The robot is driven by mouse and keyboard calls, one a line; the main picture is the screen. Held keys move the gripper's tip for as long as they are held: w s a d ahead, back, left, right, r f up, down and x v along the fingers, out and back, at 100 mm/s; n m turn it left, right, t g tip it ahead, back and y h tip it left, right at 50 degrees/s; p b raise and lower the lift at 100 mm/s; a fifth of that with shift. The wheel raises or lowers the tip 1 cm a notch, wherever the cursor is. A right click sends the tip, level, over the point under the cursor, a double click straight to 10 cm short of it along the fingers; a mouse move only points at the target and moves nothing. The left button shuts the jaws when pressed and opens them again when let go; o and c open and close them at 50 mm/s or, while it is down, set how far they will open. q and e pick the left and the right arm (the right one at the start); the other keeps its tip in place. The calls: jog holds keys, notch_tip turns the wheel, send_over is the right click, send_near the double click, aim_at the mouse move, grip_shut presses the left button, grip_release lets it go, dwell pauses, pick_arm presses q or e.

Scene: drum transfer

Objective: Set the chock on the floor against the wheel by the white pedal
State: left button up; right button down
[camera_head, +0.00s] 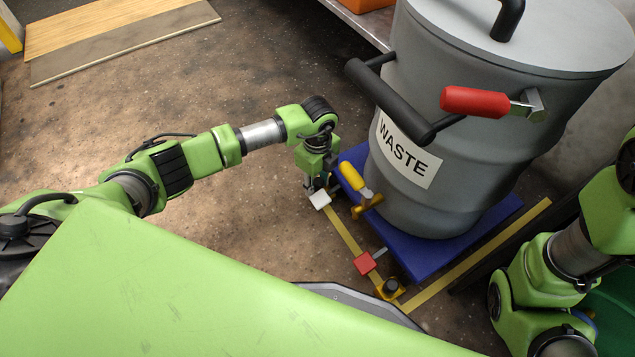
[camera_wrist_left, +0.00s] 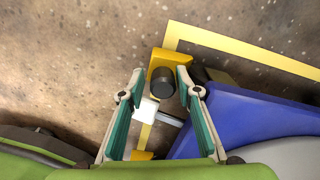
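A yellow chock (camera_wrist_left: 160,58) with a black round knob (camera_wrist_left: 163,82) is near the corner of the blue dolly (camera_wrist_left: 225,112) in the left wrist view. The white pedal (camera_head: 320,199) sticks out on a rod from the dolly (camera_head: 412,256); it also shows in the left wrist view (camera_wrist_left: 148,111). My left gripper (camera_head: 319,182) is above this spot. Its fingers (camera_wrist_left: 160,72) are open on either side of the knob, with small gaps. The wheel there is mostly hidden under the dolly; I cannot tell whether the chock touches it. My right gripper is out of view.
A grey waste drum (camera_head: 450,215) stands on the dolly. A red pedal (camera_head: 365,263) and another yellow piece with a black knob (camera_head: 390,288) are at the near corner. Yellow tape (camera_head: 347,235) edges the spot. A yellow-handled lever (camera_head: 351,176) is close to my left gripper.

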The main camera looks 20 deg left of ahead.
pick_arm(q)
jog(key=r, duration=1.1)
jog(key=shift+w+d, duration=0.15)
jog(key=shift+w, duration=0.05)
jog(key=shift+s+r, duration=0.1)
jog(key=shift+r, duration=0.45)
